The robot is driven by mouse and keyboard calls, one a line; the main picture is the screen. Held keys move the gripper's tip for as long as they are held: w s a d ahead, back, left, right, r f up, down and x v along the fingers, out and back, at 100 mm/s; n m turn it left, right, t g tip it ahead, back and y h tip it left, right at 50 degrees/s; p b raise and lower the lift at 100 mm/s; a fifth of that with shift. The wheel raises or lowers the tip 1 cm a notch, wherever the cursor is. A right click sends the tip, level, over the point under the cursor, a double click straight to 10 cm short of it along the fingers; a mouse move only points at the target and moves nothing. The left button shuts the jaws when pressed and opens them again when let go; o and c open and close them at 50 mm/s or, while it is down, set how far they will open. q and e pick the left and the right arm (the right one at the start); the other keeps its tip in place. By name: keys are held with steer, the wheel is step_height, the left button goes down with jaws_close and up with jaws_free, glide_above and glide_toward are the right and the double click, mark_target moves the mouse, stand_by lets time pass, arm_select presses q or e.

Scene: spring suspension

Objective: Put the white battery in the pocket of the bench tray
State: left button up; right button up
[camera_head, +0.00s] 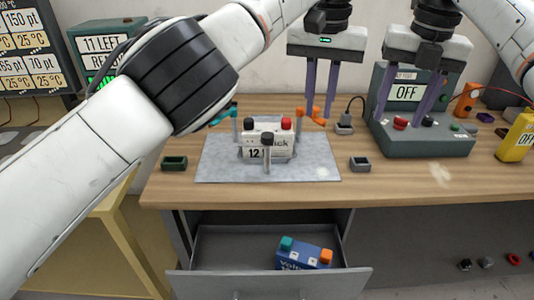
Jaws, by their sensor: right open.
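The white battery (256,142) stands upright in the middle of the grey bench tray (215,168). It has a black and a red terminal on top and dark lettering on its front. Low grey walls show around its base; I cannot tell how deep it sits in the pocket. My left gripper (321,114) is open and empty, above and behind the tray's right side. My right gripper (404,122) is open and empty, in front of the grey device marked OFF.
Posts with teal (224,116) and orange (311,115) clamps flank the battery. A green box (174,163) and a grey box (360,164) lie beside the tray. A blue battery (303,257) lies in the open drawer below. The grey device (431,143) and a yellow meter (516,139) stand right.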

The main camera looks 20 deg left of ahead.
steer(key=shift+d, duration=0.1)
steer(key=s+d, duration=0.2)
steer(key=d, duration=0.4)
steer(key=shift+s, duration=0.35)
stand_by(1.2)
